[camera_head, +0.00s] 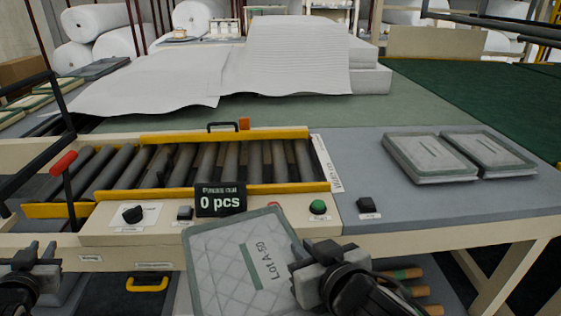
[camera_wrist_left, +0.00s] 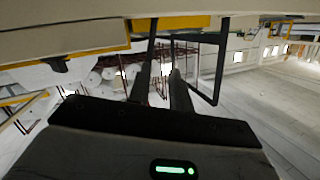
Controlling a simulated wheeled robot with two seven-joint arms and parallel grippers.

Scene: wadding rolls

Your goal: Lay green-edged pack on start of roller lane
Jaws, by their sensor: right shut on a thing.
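The green-edged pack (camera_head: 222,268) is a flat, pale quilted pack with a green border and a label reading "Lot A-50". My right gripper (camera_head: 300,262) is shut on its right edge and holds it tilted in front of the control panel, below the lane. The roller lane (camera_head: 205,165) has grey rollers between yellow side rails and is empty of packs. My left gripper (camera_head: 38,250) is at the lower left of the head view, open and empty. Its fingers also show in the left wrist view (camera_wrist_left: 163,85), with a gap between them.
Two more grey packs (camera_head: 430,157) lie on the table at right. A "0 pcs" display (camera_head: 220,200) and a green button (camera_head: 318,207) stand on the lane's front panel. A red-gripped lever (camera_head: 63,163) rises at left. White wadding (camera_head: 290,60) lies behind.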

